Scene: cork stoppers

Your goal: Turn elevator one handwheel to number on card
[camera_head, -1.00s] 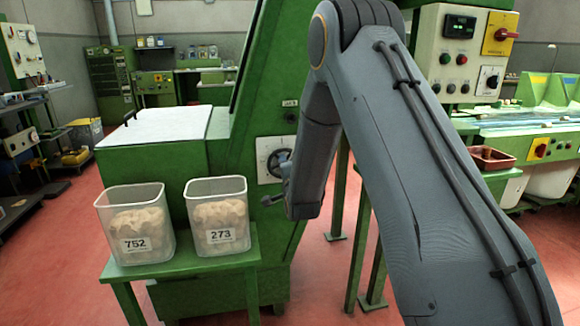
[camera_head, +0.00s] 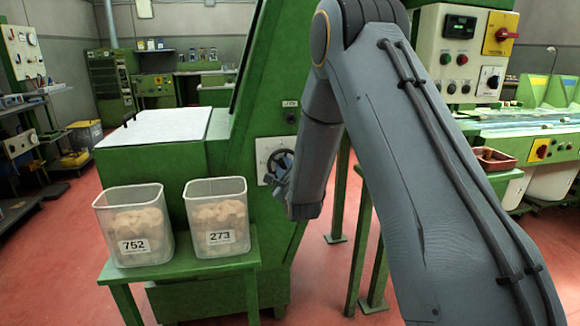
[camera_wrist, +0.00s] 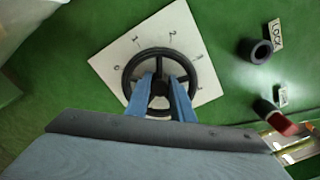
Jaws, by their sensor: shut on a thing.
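The black handwheel (camera_wrist: 134,62) has spokes and sits on a white dial plate (camera_wrist: 197,90) fixed to the green machine. Numbers such as 1 and 2 are printed around the plate; the others are hard to read. In the head view the handwheel (camera_head: 281,166) and plate (camera_head: 264,148) are on the machine's front, partly covered by my arm. My gripper (camera_wrist: 162,82) has its two blue fingers inside the rim, one on each side of the hub, shut on the handwheel. In the head view my gripper (camera_head: 275,181) reaches the wheel from below. I cannot identify a card giving a wheel number.
A black knob (camera_wrist: 255,51) beside a LOCK label (camera_wrist: 275,34) and a red-ended part (camera_wrist: 279,122) are right of the wheel.

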